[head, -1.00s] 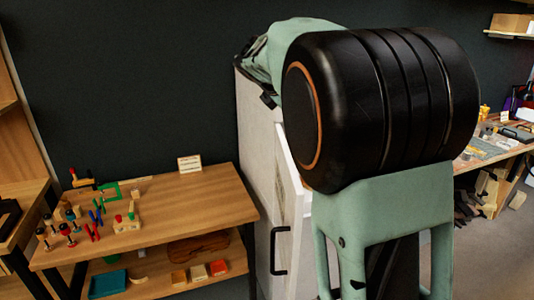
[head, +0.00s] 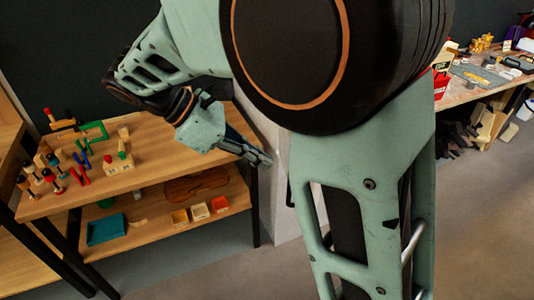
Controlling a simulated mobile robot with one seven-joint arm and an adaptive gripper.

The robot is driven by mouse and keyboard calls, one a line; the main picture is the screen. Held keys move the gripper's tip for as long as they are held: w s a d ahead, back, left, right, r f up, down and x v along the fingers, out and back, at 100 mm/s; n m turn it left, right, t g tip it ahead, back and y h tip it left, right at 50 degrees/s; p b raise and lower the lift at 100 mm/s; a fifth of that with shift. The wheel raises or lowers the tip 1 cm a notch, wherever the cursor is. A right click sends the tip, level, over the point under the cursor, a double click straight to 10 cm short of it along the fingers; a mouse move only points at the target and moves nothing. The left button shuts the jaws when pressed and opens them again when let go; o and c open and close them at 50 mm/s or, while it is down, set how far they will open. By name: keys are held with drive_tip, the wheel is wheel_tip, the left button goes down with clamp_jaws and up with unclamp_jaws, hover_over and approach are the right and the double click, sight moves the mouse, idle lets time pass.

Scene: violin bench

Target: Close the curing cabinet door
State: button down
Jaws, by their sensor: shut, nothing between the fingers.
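The white curing cabinet (head: 281,222) stands behind my arm at the centre, and most of it is hidden. A thin part of its black door handle (head: 290,188) shows at the edge of my arm. How far the door is open cannot be told. My gripper (head: 264,160) is shut and empty. It points right and down, with its fingertips in front of the cabinet's left edge, left of the handle. Whether the fingertips touch the cabinet is unclear.
A wooden workbench (head: 170,161) with clamps and small tools stands at left. Its lower shelf holds a violin body (head: 196,185), a teal tray (head: 106,229) and small coloured boxes. A cluttered table (head: 455,97) is at the right back.

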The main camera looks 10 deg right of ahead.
drive_tip(key=d+f, duration=0.5)
drive_tip(key=d, duration=0.4)
drive_tip(key=shift+w+d, duration=0.15)
drive_tip(key=shift+w, duration=0.05)
drive_tip(key=shift+f, duration=0.1)
